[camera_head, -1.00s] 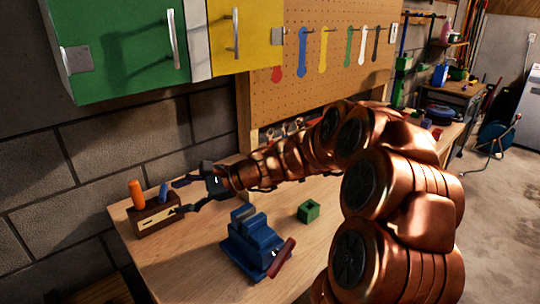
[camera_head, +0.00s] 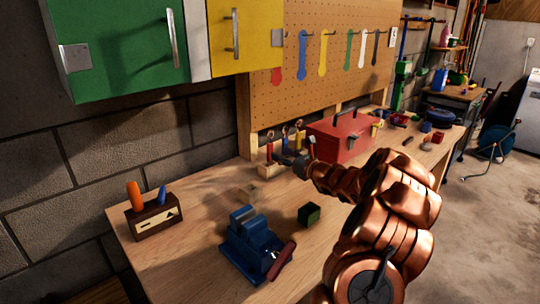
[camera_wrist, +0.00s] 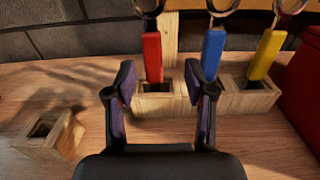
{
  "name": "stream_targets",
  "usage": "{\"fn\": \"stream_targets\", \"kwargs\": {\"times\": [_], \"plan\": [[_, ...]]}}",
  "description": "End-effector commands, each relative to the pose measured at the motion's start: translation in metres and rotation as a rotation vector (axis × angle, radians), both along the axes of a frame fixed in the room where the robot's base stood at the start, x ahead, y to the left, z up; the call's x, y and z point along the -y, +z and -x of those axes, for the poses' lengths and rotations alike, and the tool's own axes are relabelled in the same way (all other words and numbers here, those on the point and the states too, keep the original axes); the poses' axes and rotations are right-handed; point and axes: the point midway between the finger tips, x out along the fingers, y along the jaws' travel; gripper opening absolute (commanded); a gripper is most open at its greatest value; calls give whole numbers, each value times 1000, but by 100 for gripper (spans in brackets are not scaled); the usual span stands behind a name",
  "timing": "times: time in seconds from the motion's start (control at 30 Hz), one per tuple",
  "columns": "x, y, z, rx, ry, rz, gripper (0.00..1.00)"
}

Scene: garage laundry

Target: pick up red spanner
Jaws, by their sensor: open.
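The red spanner (camera_wrist: 152,58) stands upright in a wooden socket block (camera_wrist: 165,104), handle down, with its metal head cut off by the top edge of the wrist view. In the head view its red handle (camera_head: 269,151) shows at the back of the bench. My gripper (camera_wrist: 159,78) is open and empty. Its two fingers lie to the left and right of the spanner in the wrist view, with the spanner beyond them and gaps on both sides. In the head view my gripper (camera_head: 285,158) is close to the spanner, partly overlapping the holders.
A blue spanner (camera_wrist: 213,52) and a yellow spanner (camera_wrist: 268,54) stand just right. An empty socket block (camera_wrist: 47,133) is at left. A red toolbox (camera_head: 338,138) stands right of the holders.

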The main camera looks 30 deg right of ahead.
Motion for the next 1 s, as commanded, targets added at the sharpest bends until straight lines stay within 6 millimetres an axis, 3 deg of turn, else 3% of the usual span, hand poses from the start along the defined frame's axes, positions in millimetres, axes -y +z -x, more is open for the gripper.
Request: {"fn": "stream_targets", "kwargs": {"times": [0.6,0.87,1.0], "plan": [[-18,9,-55,-1,5,1,54],[-17,9,-57,0,3,0,54],[-17,8,-57,0,3,0,43]]}}
